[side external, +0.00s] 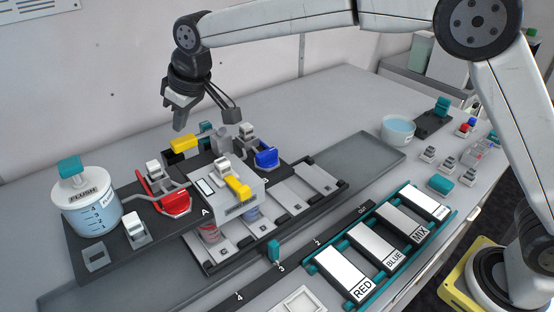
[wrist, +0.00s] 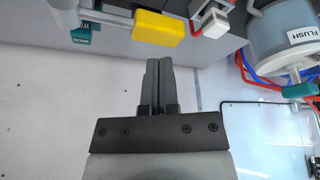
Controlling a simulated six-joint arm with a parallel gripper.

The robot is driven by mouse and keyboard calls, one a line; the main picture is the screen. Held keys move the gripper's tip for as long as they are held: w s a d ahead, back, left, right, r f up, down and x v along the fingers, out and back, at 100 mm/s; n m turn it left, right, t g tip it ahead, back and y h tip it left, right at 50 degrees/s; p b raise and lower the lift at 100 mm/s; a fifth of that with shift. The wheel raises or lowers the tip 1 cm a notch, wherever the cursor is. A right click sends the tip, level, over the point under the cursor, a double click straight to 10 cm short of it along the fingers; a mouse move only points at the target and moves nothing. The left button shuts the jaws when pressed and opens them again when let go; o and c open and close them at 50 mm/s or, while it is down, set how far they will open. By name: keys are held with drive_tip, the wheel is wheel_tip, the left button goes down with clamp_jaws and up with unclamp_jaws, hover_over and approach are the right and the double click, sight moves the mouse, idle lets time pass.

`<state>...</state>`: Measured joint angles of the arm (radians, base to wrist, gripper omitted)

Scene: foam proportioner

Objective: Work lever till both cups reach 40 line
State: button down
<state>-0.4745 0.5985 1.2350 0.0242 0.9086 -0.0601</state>
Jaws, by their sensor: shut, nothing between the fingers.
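My gripper (side external: 180,124) is shut and empty, raised above the back of the black foam unit. Its closed fingers also show in the wrist view (wrist: 152,64). A yellow handle (side external: 185,144) on the unit sits just below the fingertips, apart from them. A yellow handle on a grey rod also shows beyond the fingertips in the wrist view (wrist: 158,28). A second yellow handle (side external: 238,188) is at the front of the grey dispenser block. Under that block stand a cup with red liquid (side external: 209,233) and a cup with bluish liquid (side external: 252,214); their levels are unreadable here.
A flush tank (side external: 88,207) stands at the left. Labelled RED, BLUE and MIX plates lie in a teal rack (side external: 317,265) at front right. Wall space behind my gripper is clear.

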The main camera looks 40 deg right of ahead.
sight(185, 139)
drive_tip(key=shift+f, duration=0.3)
idle(0.4)
drive_tip(key=shift+f, duration=0.3)
drive_tip(key=shift+f, duration=0.4)
drive_tip(key=shift+f, duration=1.35)
drive_tip(key=shift+r, duration=4.1)
drive_tip(key=shift+d, duration=0.1)
